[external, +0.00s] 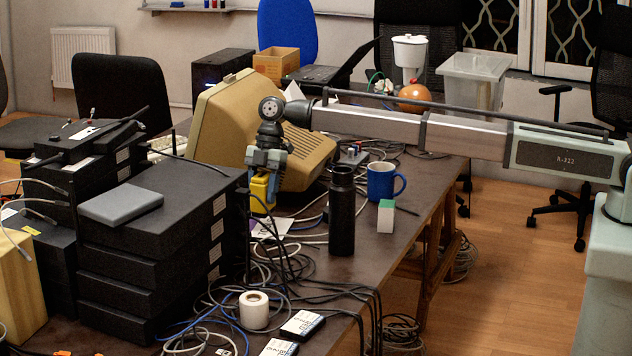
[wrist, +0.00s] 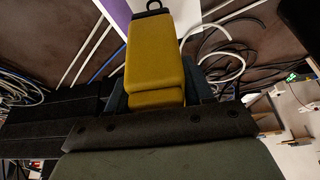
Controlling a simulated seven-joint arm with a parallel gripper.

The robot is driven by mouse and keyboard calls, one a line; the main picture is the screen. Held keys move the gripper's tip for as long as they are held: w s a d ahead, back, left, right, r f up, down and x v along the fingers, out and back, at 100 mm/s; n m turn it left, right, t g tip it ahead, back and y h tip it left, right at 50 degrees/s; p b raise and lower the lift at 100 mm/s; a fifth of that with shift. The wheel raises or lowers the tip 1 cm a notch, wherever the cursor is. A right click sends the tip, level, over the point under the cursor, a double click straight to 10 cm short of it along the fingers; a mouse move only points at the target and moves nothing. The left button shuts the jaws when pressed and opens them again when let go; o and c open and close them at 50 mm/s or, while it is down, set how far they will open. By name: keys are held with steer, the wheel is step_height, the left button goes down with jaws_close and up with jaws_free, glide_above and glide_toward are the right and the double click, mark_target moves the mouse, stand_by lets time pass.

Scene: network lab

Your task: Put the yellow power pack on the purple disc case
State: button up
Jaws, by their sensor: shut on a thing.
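The yellow power pack (external: 262,192) is held between the fingers of my gripper (external: 264,174), above the table to the right of the black box stack. In the wrist view the pack (wrist: 156,60) fills the middle, with a dark loop at its far end. The purple disc case (wrist: 115,10) shows at the top edge of the wrist view, partly hidden behind the pack. In the external view a purple and white flat item (external: 272,228), likely the case, lies on the table below the pack. The pack is apart from it.
A stack of black boxes (external: 160,250) stands close on the left, with a grey box on top. A black bottle (external: 341,212), a blue mug (external: 384,182) and a green-white block (external: 386,216) stand to the right. A beige monitor (external: 235,120) is behind. Loose cables cover the table.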

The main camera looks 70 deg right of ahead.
mark_target(267, 172)
steer(key=shift+f, duration=1.85)
steer(key=shift+f, duration=0.15)
steer(key=o, duration=1.3)
steer(key=shift+o, duration=0.2)
steer(key=v, duration=1.2)
